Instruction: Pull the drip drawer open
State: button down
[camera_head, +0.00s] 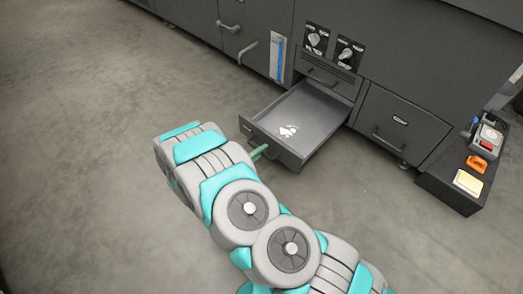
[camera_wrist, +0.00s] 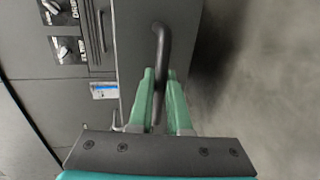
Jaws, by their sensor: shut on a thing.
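The drip drawer (camera_head: 310,112) is a grey, shallow tray standing well out of the dark machine, with a few pale spots on its floor. My gripper (camera_head: 258,152) is at the drawer's front face, and the arm hides part of that area. In the wrist view my gripper's green fingers (camera_wrist: 162,103) are shut on the dark bar handle (camera_wrist: 161,45) of the drawer. The handle's upper bend shows above the fingertips. The drawer front (camera_wrist: 134,45) lies just beside the handle.
Two knobs (camera_head: 314,40) sit on a panel above the drawer. A closed drawer front (camera_head: 398,125) is to the right. Floor (camera_head: 90,130) at left is clear.

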jog(key=c, duration=0.9)
grip_release()
jog(key=shift+o, duration=0.2)
jog(key=v, duration=0.7)
jog(key=shift+s+a+p, duration=0.25)
jog(key=shift+s+p, duration=0.05)
jog(key=shift+p, duration=0.1)
